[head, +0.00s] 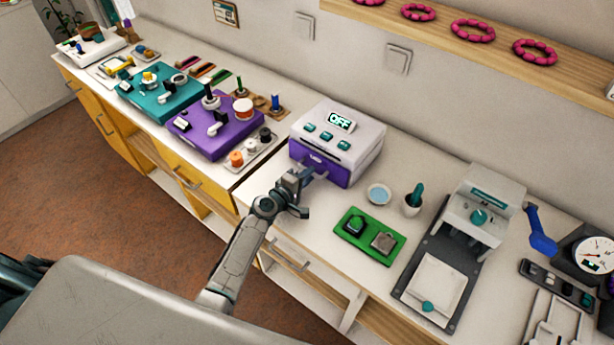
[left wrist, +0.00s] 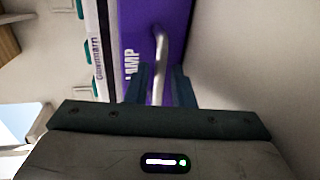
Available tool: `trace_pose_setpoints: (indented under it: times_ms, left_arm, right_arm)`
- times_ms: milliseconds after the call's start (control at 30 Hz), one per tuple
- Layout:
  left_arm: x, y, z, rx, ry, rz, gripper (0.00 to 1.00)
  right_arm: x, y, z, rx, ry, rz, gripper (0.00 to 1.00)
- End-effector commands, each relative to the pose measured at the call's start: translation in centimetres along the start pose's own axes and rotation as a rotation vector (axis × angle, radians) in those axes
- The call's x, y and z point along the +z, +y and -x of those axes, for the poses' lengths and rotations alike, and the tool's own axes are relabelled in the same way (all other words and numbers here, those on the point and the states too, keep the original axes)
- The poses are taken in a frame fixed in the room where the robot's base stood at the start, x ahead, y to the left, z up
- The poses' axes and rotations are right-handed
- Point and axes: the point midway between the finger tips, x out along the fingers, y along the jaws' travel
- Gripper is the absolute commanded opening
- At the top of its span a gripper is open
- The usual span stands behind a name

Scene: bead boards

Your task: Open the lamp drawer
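The lamp drawer (head: 335,178) is the purple lower front of a white box (head: 350,128) whose display reads OFF. In the left wrist view the purple front (left wrist: 133,30) bears the word LAMP and a curved metal handle (left wrist: 161,48). The drawer looks closed, flush with the box. My left gripper (head: 305,178) is at the drawer front in the head view. In the left wrist view its two dark fingers (left wrist: 162,85) stand on either side of the handle, with a small gap showing, so it looks open around it. My right gripper is not in view.
A small blue dish (head: 379,194), a mortar with pestle (head: 413,203) and a green tray (head: 350,240) stand right of the box. A purple board (head: 205,148) lies to its left. A grey-and-white press (head: 480,215) stands further right. The counter's front edge runs below my left arm.

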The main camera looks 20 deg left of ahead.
Motion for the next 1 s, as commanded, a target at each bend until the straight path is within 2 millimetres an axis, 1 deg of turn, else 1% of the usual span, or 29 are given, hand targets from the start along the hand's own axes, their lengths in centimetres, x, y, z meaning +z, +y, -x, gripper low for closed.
trace_pose_setpoints:
  times_ms: [33, 100, 333, 433, 567, 800, 900, 1000]
  left_arm:
    - [0.0, 0.0, 0.0, 0.0, 0.0, 0.0, 0.11]
    - [0.0, 0.0, 0.0, 0.0, 0.0, 0.0, 0.0]
    - [0.0, -0.1, 0.2, -0.001, 0.0, 0.0, 0.0]
    - [-0.1, -0.5, 1.2, -0.002, 0.001, -0.001, 0.0]
    - [-0.1, -1.2, 4.0, -0.004, 0.001, -0.002, 0.0]
    - [-0.1, -2.7, 10.0, -0.004, 0.001, -0.003, 0.0]
    - [-0.1, -3.0, 12.0, -0.003, 0.001, -0.001, 0.0]
    - [-0.1, -3.1, 13.2, -0.003, 0.0, -0.002, 0.0]
  right_arm:
    - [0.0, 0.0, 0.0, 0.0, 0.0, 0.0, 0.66]
    - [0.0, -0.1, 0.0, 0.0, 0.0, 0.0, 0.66]
    - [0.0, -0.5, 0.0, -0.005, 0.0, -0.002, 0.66]
    - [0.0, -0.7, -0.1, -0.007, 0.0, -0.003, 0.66]
    - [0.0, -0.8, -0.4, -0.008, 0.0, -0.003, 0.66]
    - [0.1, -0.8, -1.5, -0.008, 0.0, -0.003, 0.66]
    - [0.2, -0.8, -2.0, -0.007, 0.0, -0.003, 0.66]
    - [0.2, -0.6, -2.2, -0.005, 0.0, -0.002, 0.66]
